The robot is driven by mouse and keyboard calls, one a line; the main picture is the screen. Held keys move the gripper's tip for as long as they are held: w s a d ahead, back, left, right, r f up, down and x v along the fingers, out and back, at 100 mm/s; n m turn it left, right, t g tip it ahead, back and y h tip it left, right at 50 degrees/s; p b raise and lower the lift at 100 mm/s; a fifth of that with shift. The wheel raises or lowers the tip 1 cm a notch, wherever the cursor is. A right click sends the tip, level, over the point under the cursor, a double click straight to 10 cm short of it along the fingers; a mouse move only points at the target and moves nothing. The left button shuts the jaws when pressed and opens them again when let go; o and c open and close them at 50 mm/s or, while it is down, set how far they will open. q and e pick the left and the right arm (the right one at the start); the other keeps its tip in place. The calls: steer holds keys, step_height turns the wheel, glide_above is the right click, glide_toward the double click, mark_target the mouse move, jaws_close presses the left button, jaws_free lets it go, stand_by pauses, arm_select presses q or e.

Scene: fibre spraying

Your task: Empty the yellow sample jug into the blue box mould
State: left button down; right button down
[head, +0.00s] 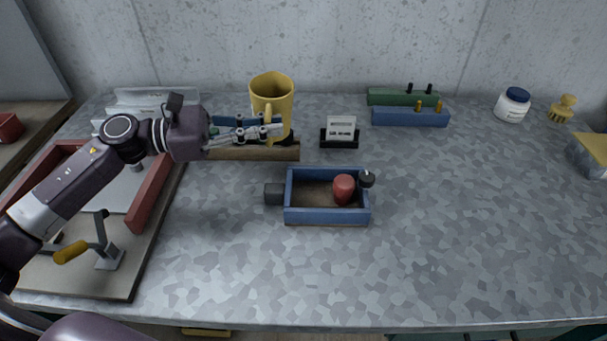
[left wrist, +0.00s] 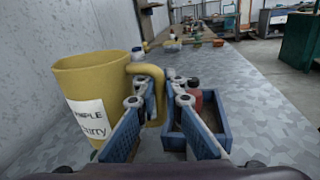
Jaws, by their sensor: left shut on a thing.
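The yellow sample jug (head: 271,90) is upright at the back of the bench, left of centre. In the left wrist view the jug (left wrist: 88,82) shows a white label. My left gripper (head: 272,131) comes from the left and is shut on the jug's handle; its fingers (left wrist: 158,100) sit on either side of it. I cannot tell whether the jug's base touches anything. The jug's inside is hardly visible. The blue box mould (head: 327,217) stands on the bench in front and to the right, with a red rounded object (head: 343,188) in it. My right gripper is not in view.
A small sign (head: 340,130) stands between the jug and the green (head: 385,97) and blue (head: 400,118) racks. A wooden strip (head: 255,151) lies below the gripper. A red-sided frame with a yellow-handled lever (head: 72,252) is at left. The bench's right side is mostly clear.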

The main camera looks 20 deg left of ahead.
arm_select(q)
steer(key=shift+s+d+f+m, duration=0.15)
steer(key=shift+f+m, duration=0.1)
steer(key=shift+m, duration=0.05)
steer(key=f+m, duration=0.1)
steer(key=s+d+f+m+y+p, duration=0.1)
steer(key=m, duration=0.1)
steer(key=s+d+f+m+y+p, duration=0.1)
steer(key=shift+f, duration=0.2)
steer(key=shift+w+f+m+p, duration=0.1)
steer(key=shift+f+m+p, duration=0.25)
steer(key=shift+m, duration=0.15)
steer(key=shift+f+m+t+y, duration=0.3)
steer(key=shift+f+m, duration=0.1)
steer(key=shift+f, duration=0.1)
steer(key=shift+w+a+r+m+y+p, duration=0.1)
steer(key=shift+w+a+m+y+p, duration=0.25)
steer(key=shift+m+p, duration=0.45)
stand_by(0.5)
steer(key=shift+w+a+f+m+t+y+p, duration=0.15)
steer(key=shift+a+f+m+t+y+p, duration=0.1)
steer(key=shift+f+m+p, duration=0.25)
steer(key=shift+w+a+f+m+t+y+p, duration=0.1)
steer(key=shift+f+m+t+y+p, duration=0.15)
steer(key=shift+f+m, duration=0.45)
stand_by(1.0)
steer(key=shift+s+d+r+m+t+y, duration=0.1)
steer(key=shift+s+d+m+t+y, duration=0.2)
steer(key=shift+m, duration=0.3)
stand_by(0.8)
